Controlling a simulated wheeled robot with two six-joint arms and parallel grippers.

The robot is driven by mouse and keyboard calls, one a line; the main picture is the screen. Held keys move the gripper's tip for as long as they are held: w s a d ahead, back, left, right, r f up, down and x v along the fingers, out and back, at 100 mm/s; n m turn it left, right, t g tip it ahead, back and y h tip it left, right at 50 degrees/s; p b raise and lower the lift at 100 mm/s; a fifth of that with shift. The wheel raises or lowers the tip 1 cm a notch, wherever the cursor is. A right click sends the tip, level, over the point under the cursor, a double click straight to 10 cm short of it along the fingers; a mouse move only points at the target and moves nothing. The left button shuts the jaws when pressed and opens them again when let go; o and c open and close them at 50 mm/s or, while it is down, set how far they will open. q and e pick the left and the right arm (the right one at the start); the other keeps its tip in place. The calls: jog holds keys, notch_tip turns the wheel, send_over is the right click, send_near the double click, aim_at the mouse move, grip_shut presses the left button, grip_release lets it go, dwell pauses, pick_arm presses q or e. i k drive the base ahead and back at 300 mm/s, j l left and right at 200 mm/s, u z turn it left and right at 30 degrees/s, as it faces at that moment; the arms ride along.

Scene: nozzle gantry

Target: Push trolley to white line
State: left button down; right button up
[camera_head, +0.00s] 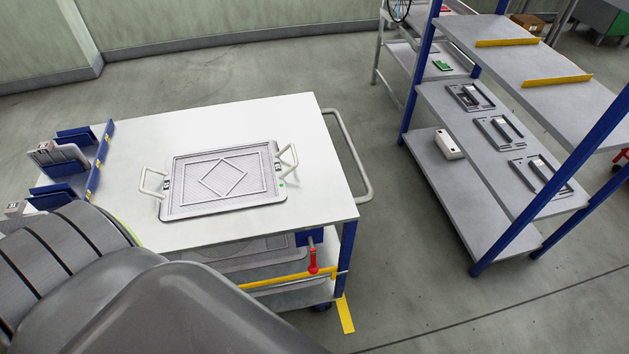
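The trolley (290,120) stands at the left with a white top, blue legs and a pale tube handle (360,170) on its right end. A grey tray (183,208) with a diamond pattern and two white handles lies on its top. A red upright lever (313,258) and a yellow bar (275,283) show at its near side. I see no white line on the floor in this view. Neither gripper is in view. A large dark part of my own body covers the lower left and hides the trolley's near left corner.
A blue-legged shelf rack (430,170) stands at the right with several dark frames and a white box (448,144). A yellow strip (345,313) lies on the floor by the trolley's near right leg. Open grey floor (400,260) separates trolley and rack.

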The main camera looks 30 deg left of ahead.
aim_at(320, 198)
jog(key=i+l+u, duration=0.1)
jog(key=u, duration=0.3)
jog(key=i+l+u, duration=0.1)
jog(key=u, duration=0.35)
jog(key=l+u, duration=0.5)
jog(key=u, duration=0.35)
jog(key=i+l+u, duration=0.1)
jog(key=l, duration=0.4)
jog(key=i+l+u, duration=0.15)
jog(key=l, duration=0.4)
jog(key=l+u, duration=0.1)
jog(key=l, duration=0.4)
jog(key=i, duration=0.3)
